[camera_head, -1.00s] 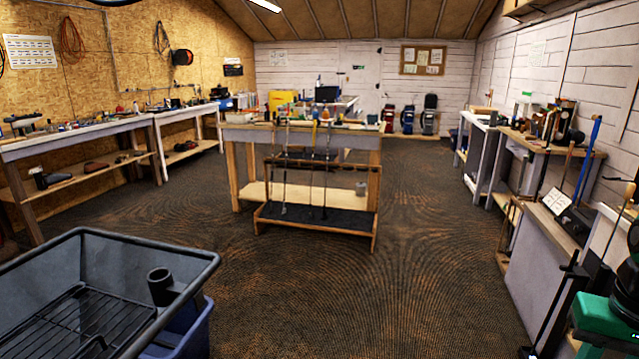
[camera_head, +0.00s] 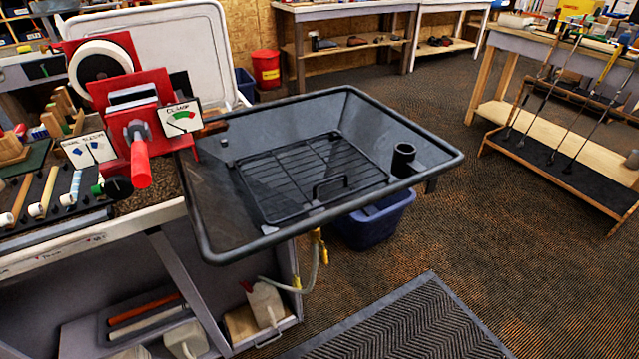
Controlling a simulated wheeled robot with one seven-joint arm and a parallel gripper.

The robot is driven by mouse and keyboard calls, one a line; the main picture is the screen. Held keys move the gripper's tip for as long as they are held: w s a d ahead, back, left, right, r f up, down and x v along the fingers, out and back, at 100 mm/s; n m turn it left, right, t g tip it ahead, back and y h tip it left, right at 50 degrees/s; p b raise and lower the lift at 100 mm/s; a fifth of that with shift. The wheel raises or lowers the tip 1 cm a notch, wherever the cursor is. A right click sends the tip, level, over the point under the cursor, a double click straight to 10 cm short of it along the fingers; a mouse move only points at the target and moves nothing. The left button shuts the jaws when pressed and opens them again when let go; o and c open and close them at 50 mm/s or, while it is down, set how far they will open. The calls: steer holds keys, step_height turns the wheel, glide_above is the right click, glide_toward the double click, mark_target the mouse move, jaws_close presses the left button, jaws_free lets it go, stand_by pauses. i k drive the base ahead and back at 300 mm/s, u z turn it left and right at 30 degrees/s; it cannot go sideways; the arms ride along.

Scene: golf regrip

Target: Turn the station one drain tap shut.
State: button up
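A black drain basin (camera_head: 310,222) with a wire rack (camera_head: 290,185) inside stands beside the bench at left. Under its front edge hangs a small yellow drain tap (camera_head: 316,236). My gripper is not in view.
A red clamp (camera_head: 130,125) with a red handle stands on the bench left of the basin. A blue tub (camera_head: 375,222) sits on the floor below. A low shelf holds white jugs (camera_head: 265,303).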

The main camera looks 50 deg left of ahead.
mark_target(323, 253)
steer(key=u, duration=0.05)
steer(key=k, duration=1)
steer(key=u, duration=0.8)
steer(key=i, duration=0.85)
steer(key=z, duration=0.5)
